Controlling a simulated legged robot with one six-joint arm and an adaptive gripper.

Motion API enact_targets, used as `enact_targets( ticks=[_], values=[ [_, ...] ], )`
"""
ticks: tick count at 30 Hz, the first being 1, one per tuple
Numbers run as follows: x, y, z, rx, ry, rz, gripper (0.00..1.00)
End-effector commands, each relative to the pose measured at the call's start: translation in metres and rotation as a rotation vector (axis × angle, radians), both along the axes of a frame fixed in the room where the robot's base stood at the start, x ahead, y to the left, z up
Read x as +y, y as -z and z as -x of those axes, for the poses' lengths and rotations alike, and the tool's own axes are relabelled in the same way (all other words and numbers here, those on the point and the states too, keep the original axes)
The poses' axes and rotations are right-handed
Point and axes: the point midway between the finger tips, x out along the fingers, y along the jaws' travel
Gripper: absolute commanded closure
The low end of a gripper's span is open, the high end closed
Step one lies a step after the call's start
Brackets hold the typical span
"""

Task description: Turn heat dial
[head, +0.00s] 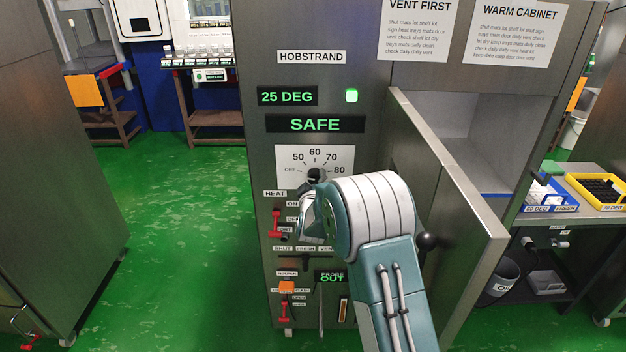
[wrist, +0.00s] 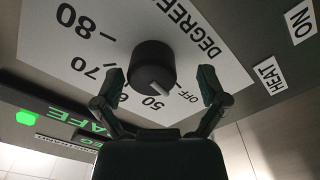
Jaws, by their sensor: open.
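The heat dial is a black round knob (wrist: 153,66) on a white plate (wrist: 215,62) marked OFF, 50, 60, 70 and 80. Its pale pointer line aims toward the side with OFF and 50. My gripper (wrist: 161,82) is open, with one finger on each side of the knob; gaps show, and I see no clear contact. In the head view the knob (head: 315,174) is partly hidden by my gripper (head: 311,186), which is at the lower edge of the dial plate (head: 338,157).
The cabinet displays read 25 DEG (head: 287,96) and SAFE (head: 315,124), with a green lamp (head: 351,96) lit. A red lever (head: 276,222) sits below left of the dial. The cabinet door (head: 450,200) stands open right of my arm. Green floor is clear at left.

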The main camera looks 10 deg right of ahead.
Motion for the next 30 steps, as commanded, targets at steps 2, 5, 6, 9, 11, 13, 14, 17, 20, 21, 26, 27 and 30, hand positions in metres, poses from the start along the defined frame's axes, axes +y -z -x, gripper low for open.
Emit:
enact_targets(
  ticks=[2,5,6,9,11,13,14,17,20,21,26,27,30],
  values=[
    [-0.0031,-0.0002,-0.0042,-0.001,0.002,-0.001,0.08],
    [-0.0041,-0.0003,-0.0061,0.0,0.001,-0.002,0.08],
    [-0.0038,-0.0003,-0.0063,0.0,0.001,-0.001,0.08],
    [-0.0024,-0.0004,-0.0061,0.0,0.001,0.0,0.08],
    [-0.0018,-0.0003,-0.0061,-0.001,0.001,0.0,0.12],
    [-0.0016,-0.0003,-0.006,-0.001,0.001,0.0,0.43],
    [-0.0016,-0.0003,-0.006,-0.001,0.001,0.0,0.57],
    [-0.0016,-0.0002,-0.006,0.0,0.0,0.001,0.9],
    [-0.0012,-0.0001,-0.0062,0.001,-0.001,0.001,0.9],
    [-0.0009,0.0,-0.0062,0.0,-0.001,0.001,0.9],
    [-0.0003,0.0002,-0.0065,-0.001,-0.002,-0.009,0.9],
    [-0.0001,0.0003,-0.0065,-0.002,-0.002,-0.016,0.9],
    [0.0001,0.0005,-0.0065,-0.008,-0.003,-0.046,0.9]
  ],
)
